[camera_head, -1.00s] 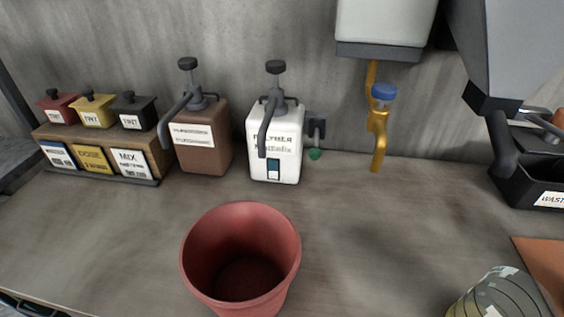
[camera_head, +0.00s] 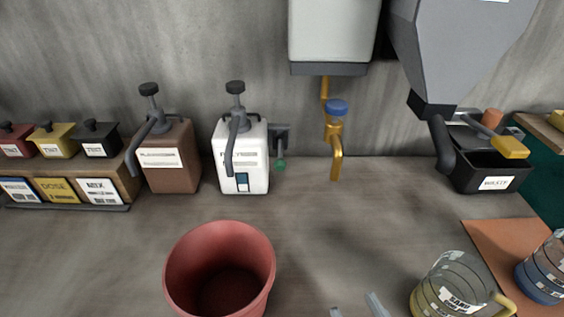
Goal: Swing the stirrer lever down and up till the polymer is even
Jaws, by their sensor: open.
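The white polymer container (camera_head: 241,178) stands against the back wall, with a dark pump head (camera_head: 235,88) and spout on top. Its label is blurred and a small dark window shows on its front. On its right side is a dark bracket with a short lever ending in a green knob (camera_head: 280,165); the knob hangs low. This looks like the stirrer lever. The evenness of the polymer inside cannot be seen. My gripper (camera_head: 358,308) shows only as two grey fingertips at the bottom edge, open and empty, well apart from the container and lever.
A red bucket (camera_head: 220,270) stands in front of the container. A brown pump container (camera_head: 170,160) is to its left, a brass tap (camera_head: 336,150) to its right. A grey hopper (camera_head: 465,50) and black waste bin (camera_head: 490,176) are farther right. Jugs (camera_head: 455,285) stand front right.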

